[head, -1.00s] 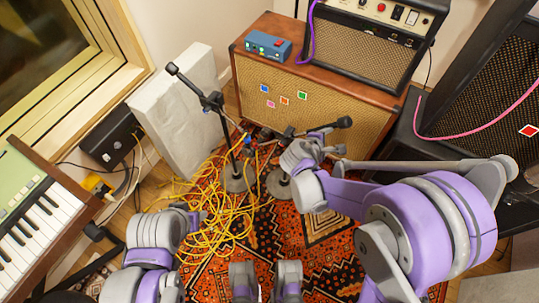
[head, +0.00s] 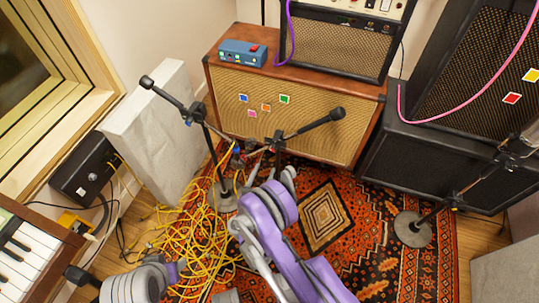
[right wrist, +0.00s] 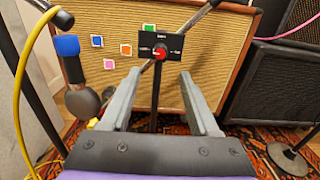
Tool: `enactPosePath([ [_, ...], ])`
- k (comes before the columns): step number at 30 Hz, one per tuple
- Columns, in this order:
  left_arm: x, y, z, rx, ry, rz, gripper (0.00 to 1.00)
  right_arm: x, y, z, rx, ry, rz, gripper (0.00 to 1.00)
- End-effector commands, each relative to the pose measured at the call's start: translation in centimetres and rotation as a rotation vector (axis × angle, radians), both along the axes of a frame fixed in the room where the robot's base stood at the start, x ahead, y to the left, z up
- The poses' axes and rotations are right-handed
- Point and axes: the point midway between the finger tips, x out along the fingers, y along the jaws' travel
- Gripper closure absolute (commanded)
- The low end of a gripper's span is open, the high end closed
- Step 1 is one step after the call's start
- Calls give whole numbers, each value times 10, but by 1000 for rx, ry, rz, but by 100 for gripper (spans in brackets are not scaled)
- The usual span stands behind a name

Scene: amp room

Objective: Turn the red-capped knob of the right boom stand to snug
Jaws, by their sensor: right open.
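A boom stand with a black boom (head: 318,124) stands before the brown amp cabinet. In the right wrist view its red-capped knob (right wrist: 159,53) sits on a small black plate (right wrist: 176,45) with white markings. My right gripper (right wrist: 158,88) is open and empty. The knob shows between and slightly above its fingertips, with no contact visible. In the head view my right gripper (head: 282,178) is low in front of this stand, partly hidden by my arm. My left arm is at the lower left; its finger opening cannot be made out.
Another boom stand (head: 190,110) is close on the left; a blue-capped knob (right wrist: 67,46) shows there. Yellow cable (head: 190,245) lies tangled on the rug. A third stand (head: 414,229) is at the right.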

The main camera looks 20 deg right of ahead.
Motion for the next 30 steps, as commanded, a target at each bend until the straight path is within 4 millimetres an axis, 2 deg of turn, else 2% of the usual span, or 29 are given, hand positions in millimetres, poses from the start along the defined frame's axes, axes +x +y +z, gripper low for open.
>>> enactPosePath([
  [6,0,0,-1,0,0,0,50,36,-26,0,1,0,-4,38],
  [12,0,0,-3,0,1,0,50,62,-43,0,2,0,-3,38],
  [18,0,0,-3,0,1,0,50,74,-51,0,3,-1,-2,38],
  [26,0,0,-3,0,1,0,50,75,-51,0,4,0,-1,38],
  [30,0,0,-3,0,1,0,50,75,-51,0,4,0,-1,60],
])
